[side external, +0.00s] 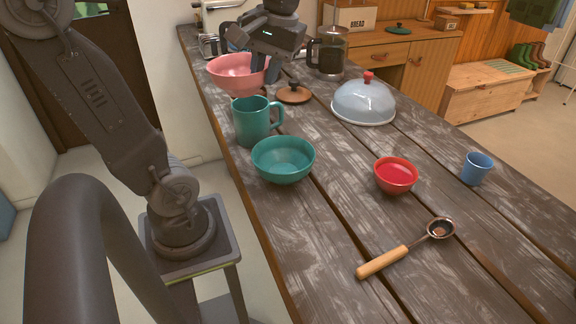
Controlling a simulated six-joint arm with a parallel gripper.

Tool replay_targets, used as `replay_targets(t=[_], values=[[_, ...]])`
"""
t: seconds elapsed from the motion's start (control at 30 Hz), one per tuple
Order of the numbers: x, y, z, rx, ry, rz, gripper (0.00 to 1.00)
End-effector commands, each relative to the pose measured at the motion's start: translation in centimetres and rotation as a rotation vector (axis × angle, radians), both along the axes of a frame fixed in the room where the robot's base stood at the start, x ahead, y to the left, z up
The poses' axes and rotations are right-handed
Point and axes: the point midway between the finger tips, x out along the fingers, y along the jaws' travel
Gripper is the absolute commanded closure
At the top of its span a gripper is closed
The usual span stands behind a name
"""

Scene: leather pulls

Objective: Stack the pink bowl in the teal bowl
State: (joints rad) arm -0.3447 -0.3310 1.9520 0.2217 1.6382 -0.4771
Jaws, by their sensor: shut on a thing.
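The pink bowl (230,76) is at the far left part of the wooden table, upright. My gripper (268,72) is over its right side and shut on its rim; the fingertips are partly hidden by the bowl and the view is small there. I cannot tell whether the bowl touches the table. The teal bowl (284,164) stands upright and empty nearer the camera, apart from the pink bowl.
A teal mug (254,121) stands between the two bowls. A brown lid (294,93), a glass coffee press (329,54) and a domed cover (363,101) are beyond. A red bowl (396,176), a blue cup (476,168) and a wooden-handled scoop (386,261) are to the right.

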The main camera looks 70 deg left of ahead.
Motion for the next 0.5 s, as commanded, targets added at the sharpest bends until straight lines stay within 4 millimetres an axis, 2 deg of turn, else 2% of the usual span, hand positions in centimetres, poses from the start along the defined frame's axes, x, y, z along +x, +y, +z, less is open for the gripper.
replay_targets(t=[0.17,0.5], values=[[0.8,-2.6,-1.7,-0.002,0.006,-0.012,1.00],[3.5,-9.1,-5.9,0.000,0.004,-0.008,1.00]])
